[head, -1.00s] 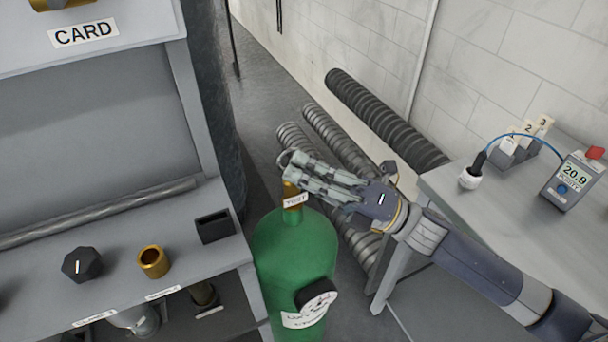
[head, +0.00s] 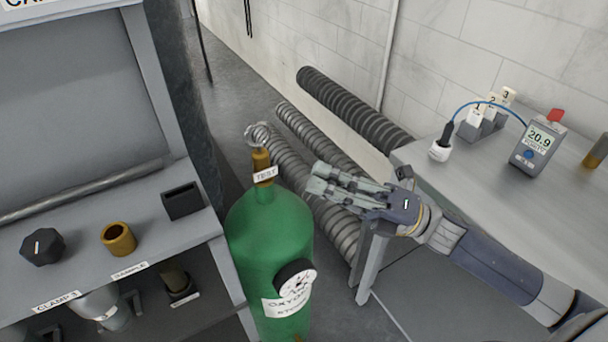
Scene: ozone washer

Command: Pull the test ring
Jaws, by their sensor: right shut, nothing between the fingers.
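The test ring (head: 257,135) is a thin metal ring on top of the brass valve (head: 261,160) of a green cylinder (head: 268,240). A white "TEST" tag (head: 265,174) hangs on the valve. A round gauge (head: 296,280) sits on the cylinder's front, above a label that reads "OXYGEN". My right gripper (head: 314,178) is shut and empty, to the right of the valve and a little lower than the ring in the picture, apart from both. My left gripper is not in view.
A grey bench with a black knob (head: 42,247), a brass ring (head: 118,239) and a dark box (head: 182,201) stands at left. At right a table (head: 470,190) holds a meter (head: 537,148) reading 20.9. Corrugated hoses (head: 350,110) lie behind the cylinder.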

